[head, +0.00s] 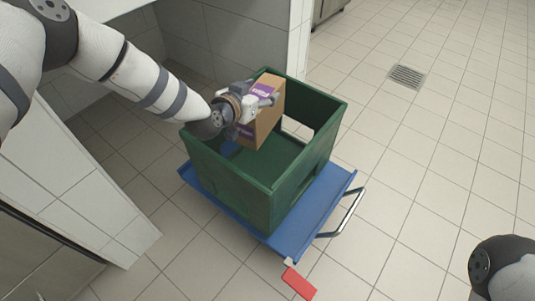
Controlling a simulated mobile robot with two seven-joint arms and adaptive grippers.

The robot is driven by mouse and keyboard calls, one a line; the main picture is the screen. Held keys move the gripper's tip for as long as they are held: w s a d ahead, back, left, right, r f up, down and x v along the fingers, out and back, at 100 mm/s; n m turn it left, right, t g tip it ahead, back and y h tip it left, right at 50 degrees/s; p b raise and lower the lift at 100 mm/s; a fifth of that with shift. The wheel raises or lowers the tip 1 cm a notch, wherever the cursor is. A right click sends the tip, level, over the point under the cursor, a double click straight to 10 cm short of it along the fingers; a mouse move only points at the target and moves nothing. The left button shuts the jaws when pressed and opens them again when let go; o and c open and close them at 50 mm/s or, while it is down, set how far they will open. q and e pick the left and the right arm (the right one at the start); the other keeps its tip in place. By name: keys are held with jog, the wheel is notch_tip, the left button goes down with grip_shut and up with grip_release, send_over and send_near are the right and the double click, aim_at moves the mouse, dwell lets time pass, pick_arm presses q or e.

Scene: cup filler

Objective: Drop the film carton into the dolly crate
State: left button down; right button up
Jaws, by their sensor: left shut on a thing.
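The film carton (267,116) is a brown cardboard box with purple labels. My left gripper (262,97) is shut on it and holds it upright over the dark green dolly crate (229,182). The carton's lower part shows within the crate's opening, near the far left side; I cannot tell whether it touches a wall or the bottom. My left arm and gripper hide part of the crate's left rim. My right gripper is not in view; only a part of my right arm shows at the lower right.
The crate stands on a blue dolly (325,200) with a metal handle (346,214) on its right. A red flat piece (299,283) lies at the dolly's front corner. Tiled walls stand behind and left. Open tiled floor with a drain grate (407,77) lies to the right.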

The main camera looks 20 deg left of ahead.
pick_arm(q)
jog(key=c, duration=0.5)
grip_release()
jog(key=shift+s, duration=0.1)
jog(key=v, duration=1.1)
jog(key=shift+s+a+r, duration=0.1)
jog(key=shift+s+r, duration=0.05)
jog(key=shift+s, duration=0.2)
